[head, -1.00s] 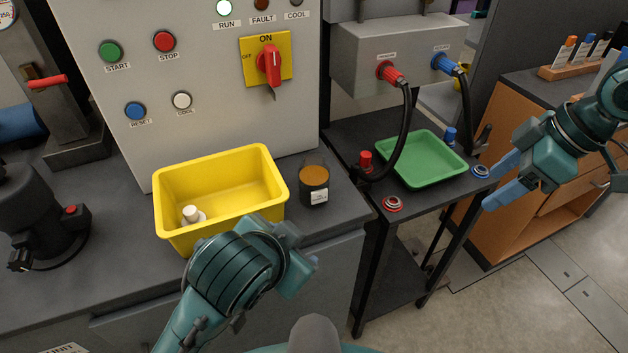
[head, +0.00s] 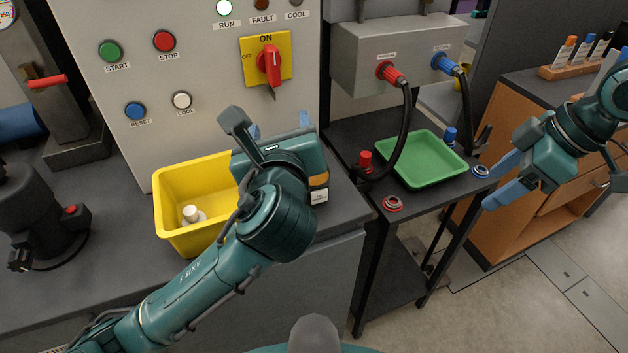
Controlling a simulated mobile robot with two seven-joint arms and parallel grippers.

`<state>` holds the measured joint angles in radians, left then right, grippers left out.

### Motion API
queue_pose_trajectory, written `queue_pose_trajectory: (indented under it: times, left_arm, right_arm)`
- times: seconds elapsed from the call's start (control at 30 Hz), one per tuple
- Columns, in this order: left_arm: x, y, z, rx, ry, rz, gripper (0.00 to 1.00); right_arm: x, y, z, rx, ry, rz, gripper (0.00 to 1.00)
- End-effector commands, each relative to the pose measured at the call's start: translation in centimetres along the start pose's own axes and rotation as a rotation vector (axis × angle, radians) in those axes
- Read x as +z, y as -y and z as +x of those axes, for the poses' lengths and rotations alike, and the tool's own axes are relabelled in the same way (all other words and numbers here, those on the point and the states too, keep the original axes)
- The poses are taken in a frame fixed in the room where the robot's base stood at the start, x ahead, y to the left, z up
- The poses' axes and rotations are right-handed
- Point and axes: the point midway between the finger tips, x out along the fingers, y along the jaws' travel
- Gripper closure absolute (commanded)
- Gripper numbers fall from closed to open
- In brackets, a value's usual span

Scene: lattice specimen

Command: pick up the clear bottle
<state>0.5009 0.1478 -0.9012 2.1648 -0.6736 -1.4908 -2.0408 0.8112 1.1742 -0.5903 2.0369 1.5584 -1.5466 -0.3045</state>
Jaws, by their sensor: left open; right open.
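A white-capped bottle (head: 192,215) is in the yellow bin (head: 172,240). Its cap and pale shoulder show above the bin's near wall, and the rest of its body is hidden, so I cannot tell for sure that it is clear. My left gripper (head: 279,127) is open and empty. It is above the right part of the bin and the dark jar, to the right of the bottle and apart from it, with its fingers pointing toward the panel. My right gripper (head: 490,187) is open and empty by the right edge of the small table.
A control panel with a red switch (head: 269,66) rises behind. A green tray (head: 425,161) and hoses occupy the small table. Black equipment (head: 38,215) stands left.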

Motion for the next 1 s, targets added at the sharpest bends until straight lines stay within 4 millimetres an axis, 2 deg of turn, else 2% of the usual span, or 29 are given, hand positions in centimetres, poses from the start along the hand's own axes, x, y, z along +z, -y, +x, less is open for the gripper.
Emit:
queue_pose_trajectory:
  times: [0.03, 0.1, 0.23, 0.33, 0.6, 0.87, 1.0]
  left_arm:
    - [-2.4, 0.6, -1.0, -0.008, -0.063, 0.065, 0.40]
    - [-4.9, 1.2, -2.2, -0.019, -0.127, 0.148, 0.40]
    - [-7.6, 1.9, -3.7, -0.038, -0.200, 0.251, 0.40]
    - [-8.5, 2.1, -3.4, -0.043, -0.219, 0.280, 0.40]
    - [-9.5, 2.2, 1.1, -0.043, -0.220, 0.283, 0.40]
    - [-10.0, 2.4, 3.1, -0.044, -0.220, 0.280, 0.40]
    - [-10.3, 2.8, 5.2, -0.043, -0.220, 0.279, 0.40]
  right_arm:
    - [0.0, 0.0, 0.0, 0.000, 0.000, 0.000, 0.36]
    - [0.0, 0.0, 0.0, 0.000, 0.000, 0.000, 0.36]
    - [0.0, 0.0, 0.0, 0.000, 0.000, 0.000, 0.36]
    - [0.0, 0.0, 0.0, 0.000, 0.000, 0.000, 0.36]
    - [0.0, 0.0, 0.0, 0.000, 0.000, 0.000, 0.36]
    - [0.0, 0.0, 0.0, 0.000, 0.000, 0.000, 0.36]
    - [0.0, 0.0, 0.0, 0.000, 0.000, 0.000, 0.36]
